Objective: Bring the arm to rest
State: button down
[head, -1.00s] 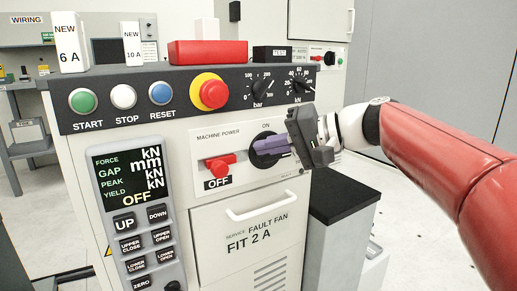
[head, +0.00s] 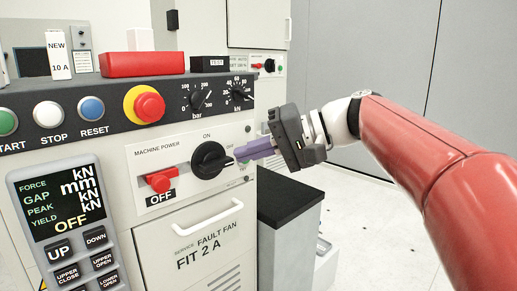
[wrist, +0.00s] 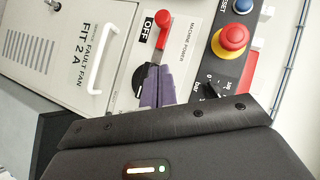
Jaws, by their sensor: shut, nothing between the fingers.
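My gripper (head: 246,151) is shut and empty, its purple fingers together. In the head view it is in front of the machine panel, just right of the black rotary power knob (head: 209,160). In the wrist view the closed fingers (wrist: 158,86) lie beside the knob (wrist: 140,80) and partly cover it. I cannot tell whether they touch it. The red switch handle (head: 159,181) points at OFF, and the display (head: 58,205) reads OFF. My red and white arm reaches in from the right.
A red emergency button (head: 148,107) and gauges are above the power panel. A white drawer-type handle (head: 207,217) sits below. A black-topped side cabinet (head: 289,198) stands under my gripper. The floor to the right is clear.

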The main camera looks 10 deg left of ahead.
jog(key=s+d+f+m+t+h+p, duration=0.3)
jog(key=s+d+f+h, duration=1)
jog(key=s+d+f, duration=0.5)
jog(key=d+f+t+p, duration=0.1)
jog(key=d+f+p, duration=0.1)
jog(key=d+f, duration=0.1)
jog(key=shift+s+d+f+h, duration=0.25)
jog(key=shift+d+f+h, duration=0.1)
jog(key=shift+d+h, duration=0.1)
